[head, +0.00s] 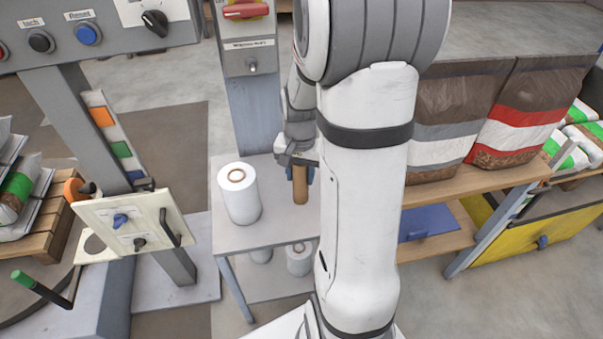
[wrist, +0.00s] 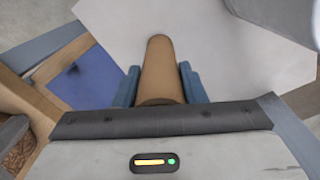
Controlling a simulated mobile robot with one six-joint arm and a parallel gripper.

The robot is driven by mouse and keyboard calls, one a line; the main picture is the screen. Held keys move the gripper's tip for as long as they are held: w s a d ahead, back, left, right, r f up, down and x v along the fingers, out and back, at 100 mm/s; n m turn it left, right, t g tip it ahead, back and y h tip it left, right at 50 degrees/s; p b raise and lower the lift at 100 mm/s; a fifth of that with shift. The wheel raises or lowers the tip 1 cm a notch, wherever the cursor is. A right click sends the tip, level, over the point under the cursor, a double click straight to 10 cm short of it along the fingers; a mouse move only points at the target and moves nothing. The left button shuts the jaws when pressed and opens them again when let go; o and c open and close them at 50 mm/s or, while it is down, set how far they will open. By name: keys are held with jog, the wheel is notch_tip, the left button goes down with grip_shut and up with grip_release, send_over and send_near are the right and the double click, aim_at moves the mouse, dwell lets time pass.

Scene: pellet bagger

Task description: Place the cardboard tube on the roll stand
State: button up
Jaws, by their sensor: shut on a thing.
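The brown cardboard tube (head: 300,190) is upright in the head view, and it also shows in the wrist view (wrist: 158,68). My gripper (head: 300,174) is shut on it, with the blue fingers (wrist: 160,88) on either side of the tube. The tube is over the grey top of the roll stand (head: 270,232), right of a white film roll (head: 239,195) standing there. I cannot tell whether the tube's lower end touches the top. My arm hides the stand's right part in the head view.
More white rolls (head: 299,260) stand on the lower shelf. At right, a wooden bench (head: 440,188) holds filled bags (head: 515,120), with a blue tray (head: 427,222) below. A control panel (head: 100,40) and a white plate with knobs (head: 130,222) are at left.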

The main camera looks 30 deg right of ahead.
jog(key=o, duration=1)
jog(key=shift+f, duration=0.1)
notch_tip(320, 180, up, 12)
jog(key=p, duration=0.2)
jog(key=shift+p, duration=0.4)
jog(key=s+a+n, duration=0.3)
jog(key=s, duration=0.1)
jog(key=s+a+r+n+t, duration=0.1)
jog(key=s+a+n, duration=0.1)
jog(key=s+a, duration=0.2)
jog(key=s+a+n, duration=0.3)
jog(key=a, duration=0.1)
jog(key=shift+s+a+r+n+t, duration=0.25)
jog(key=shift+s+r+n+t, duration=0.05)
jog(key=shift+s+r+t, duration=0.1)
jog(key=shift+r, duration=0.1)
